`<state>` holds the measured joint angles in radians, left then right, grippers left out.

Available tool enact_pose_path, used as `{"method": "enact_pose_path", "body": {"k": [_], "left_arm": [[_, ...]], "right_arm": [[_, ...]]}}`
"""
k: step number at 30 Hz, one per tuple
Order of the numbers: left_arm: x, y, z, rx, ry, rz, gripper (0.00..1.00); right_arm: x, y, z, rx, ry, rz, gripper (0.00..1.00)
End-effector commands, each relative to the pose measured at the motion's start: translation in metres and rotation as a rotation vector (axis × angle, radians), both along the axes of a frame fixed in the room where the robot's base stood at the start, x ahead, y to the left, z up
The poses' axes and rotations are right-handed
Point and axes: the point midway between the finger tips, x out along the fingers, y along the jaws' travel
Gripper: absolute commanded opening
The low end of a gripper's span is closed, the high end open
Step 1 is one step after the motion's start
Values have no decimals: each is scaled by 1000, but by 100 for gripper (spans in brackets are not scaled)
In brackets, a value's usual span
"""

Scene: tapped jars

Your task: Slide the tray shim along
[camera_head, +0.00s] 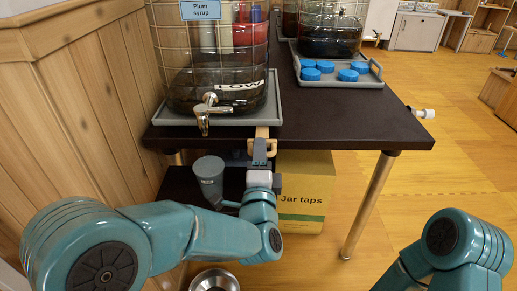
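The tray shim (262,131) is a tan wooden piece that sticks out over the table's front edge at the front of a grey tray (285,105). Its near end has a crossbar that shows on both sides of my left gripper (259,150). The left gripper appears shut on this end, with the fingers covering its middle. A large caged jar (215,85) labelled "LOW" stands on the tray, its metal tap (205,108) facing me. The shim's far end is hidden. Of my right arm only teal links show at bottom right; its gripper is out of view.
The dark table (345,125) also bears a second jar (330,45) on a tray with several blue caps (348,75). A wooden partition (90,100) stands left.

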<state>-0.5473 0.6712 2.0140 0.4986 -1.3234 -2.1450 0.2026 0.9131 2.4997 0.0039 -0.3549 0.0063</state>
Motion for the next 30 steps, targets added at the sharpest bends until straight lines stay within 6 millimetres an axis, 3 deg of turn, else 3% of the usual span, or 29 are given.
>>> {"method": "enact_pose_path", "body": {"k": [12,16,30], "left_arm": [[-3,-1,0,0,1,0,36],[-3,-1,0,0,0,0,0],[-2,-1,1,0,1,0,0]], "right_arm": [[0,0,0,0,1,0,43],[0,0,0,0,1,0,43],[0,0,2,0,1,1,43]]}}
